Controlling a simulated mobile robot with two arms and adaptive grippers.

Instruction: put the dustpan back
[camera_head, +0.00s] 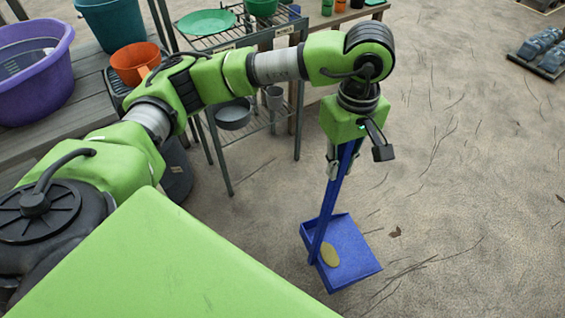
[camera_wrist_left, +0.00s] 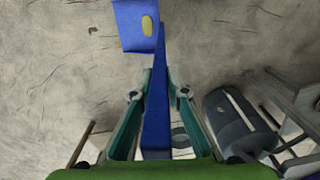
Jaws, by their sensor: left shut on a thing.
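The blue dustpan (camera_head: 348,250) has a long upright handle and an open, square pan, and it stands slightly tilted over the sandy ground. A flat yellow oval shows inside the pan. My left gripper (camera_head: 338,168) is shut on the upper part of the handle. In the left wrist view the dustpan (camera_wrist_left: 132,26) hangs beyond the fingertips, with the handle running between the two fingers of the gripper (camera_wrist_left: 157,84). I cannot tell whether the pan touches the ground. My right gripper is not in view.
A metal rack (camera_head: 219,166) with a green dish (camera_head: 206,22) and a grey pan (camera_head: 233,113) stands left of the dustpan. A purple tub (camera_head: 38,88) and an orange pot (camera_head: 134,62) sit on a wooden bench. Open sandy ground lies to the right, with dark objects (camera_head: 541,55) far off.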

